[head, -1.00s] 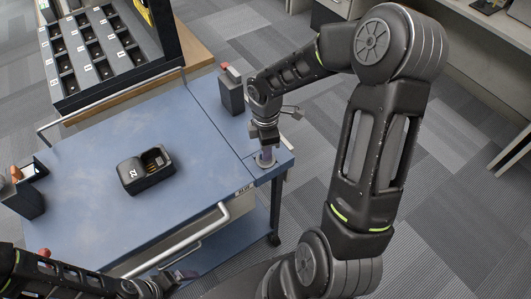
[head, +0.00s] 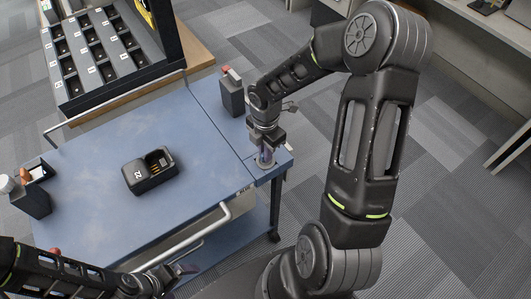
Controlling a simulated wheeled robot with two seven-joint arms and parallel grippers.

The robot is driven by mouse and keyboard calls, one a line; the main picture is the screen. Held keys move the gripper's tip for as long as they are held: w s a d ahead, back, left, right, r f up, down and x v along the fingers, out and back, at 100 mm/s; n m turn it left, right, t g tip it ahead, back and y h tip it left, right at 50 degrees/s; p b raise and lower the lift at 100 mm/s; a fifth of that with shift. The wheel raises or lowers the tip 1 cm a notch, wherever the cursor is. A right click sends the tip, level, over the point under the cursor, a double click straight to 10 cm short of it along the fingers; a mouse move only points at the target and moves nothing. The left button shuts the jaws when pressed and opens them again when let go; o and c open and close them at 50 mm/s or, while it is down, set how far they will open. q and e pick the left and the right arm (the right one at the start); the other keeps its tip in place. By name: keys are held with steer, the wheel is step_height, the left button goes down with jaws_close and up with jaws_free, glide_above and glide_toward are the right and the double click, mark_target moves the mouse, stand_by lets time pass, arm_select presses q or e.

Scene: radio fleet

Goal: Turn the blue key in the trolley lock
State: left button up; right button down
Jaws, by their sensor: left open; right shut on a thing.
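The blue trolley (head: 95,150) has a lock (head: 265,165) at its right corner, a small round fitting in the top. My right gripper (head: 266,148) points down over the lock and is shut on the blue key (head: 266,156), of which only a small bluish-purple part shows between the fingers. The key stands upright at the lock; how deep it sits is hidden. My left gripper (head: 184,270) is open and empty, low at the bottom of the view, below the trolley's front handle.
A black charger-like box (head: 150,170) marked with a number lies on the trolley top. A dark holder (head: 232,95) stands near the back right, another holder (head: 32,197) at the left edge. A rack of slots (head: 100,50) stands behind. A silver handle (head: 190,235) runs along the front.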

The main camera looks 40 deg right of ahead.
stand_by(0.4)
steer(key=shift+r+n+p, duration=0.1)
steer(key=shift+n+p, duration=0.3)
steer(key=shift+n, duration=0.5)
steer(key=c, duration=1.4)
jaws_free()
